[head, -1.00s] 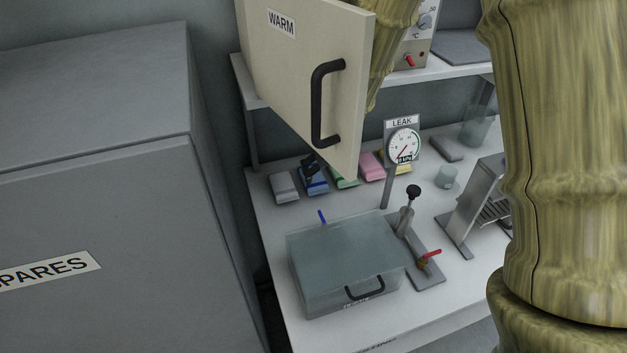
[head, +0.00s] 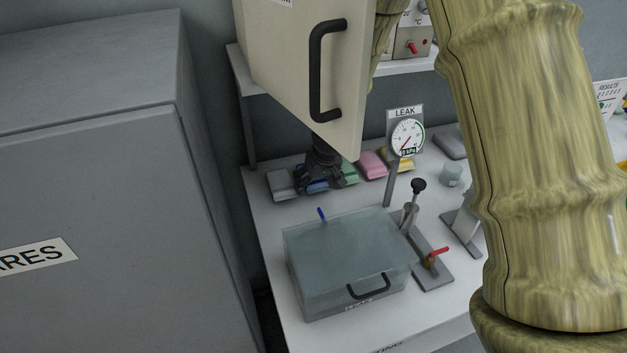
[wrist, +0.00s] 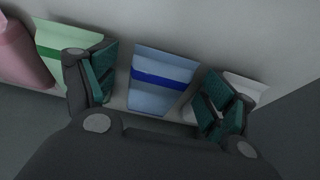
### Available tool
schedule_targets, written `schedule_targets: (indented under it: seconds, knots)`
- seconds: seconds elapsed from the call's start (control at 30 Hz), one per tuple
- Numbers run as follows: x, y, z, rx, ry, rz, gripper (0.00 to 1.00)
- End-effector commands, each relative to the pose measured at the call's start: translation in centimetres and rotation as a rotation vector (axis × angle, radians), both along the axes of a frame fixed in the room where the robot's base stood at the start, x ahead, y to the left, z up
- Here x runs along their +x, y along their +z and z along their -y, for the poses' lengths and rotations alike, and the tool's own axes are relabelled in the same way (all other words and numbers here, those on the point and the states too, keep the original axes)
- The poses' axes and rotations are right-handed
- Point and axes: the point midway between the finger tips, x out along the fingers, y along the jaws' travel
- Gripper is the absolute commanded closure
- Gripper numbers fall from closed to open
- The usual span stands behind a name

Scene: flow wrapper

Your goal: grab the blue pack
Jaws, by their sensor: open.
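The blue pack (wrist: 160,82) has a dark blue band and lies between the two open fingers of my gripper (wrist: 158,95) in the wrist view. Gaps show between the pack and the fingers on both sides. In the head view my gripper (head: 322,178) is over the row of packs, and the blue pack (head: 317,186) is mostly hidden under it. A green pack (wrist: 70,42) lies beside the left finger, and a white-grey pack (wrist: 247,88) is partly behind the right finger.
A pink pack (head: 371,164) and a yellow pack (head: 399,161) continue the row. The WARM door (head: 275,60) hangs close in front of my arm. A lidded clear box (head: 345,250), a leak gauge (head: 406,135) and a red-handled valve (head: 433,257) stand on the bench nearer.

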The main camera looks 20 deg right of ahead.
Motion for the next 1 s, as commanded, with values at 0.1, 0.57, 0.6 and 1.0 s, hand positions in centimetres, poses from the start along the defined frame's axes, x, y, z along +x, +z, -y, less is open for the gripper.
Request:
schedule_targets:
  seconds: [0.1, 0.57, 0.6, 1.0]
  knots:
    - [0.12, -0.16, -0.03, 0.0, 0.0, 0.0, 0.16]
    - [0.07, -0.11, -0.01, 0.0, 0.0, 0.0, 0.65]
    - [0.07, -0.11, -0.01, 0.0, 0.0, 0.0, 0.65]
    - [-0.52, 0.57, -0.01, 0.0, 0.001, 0.001, 0.65]
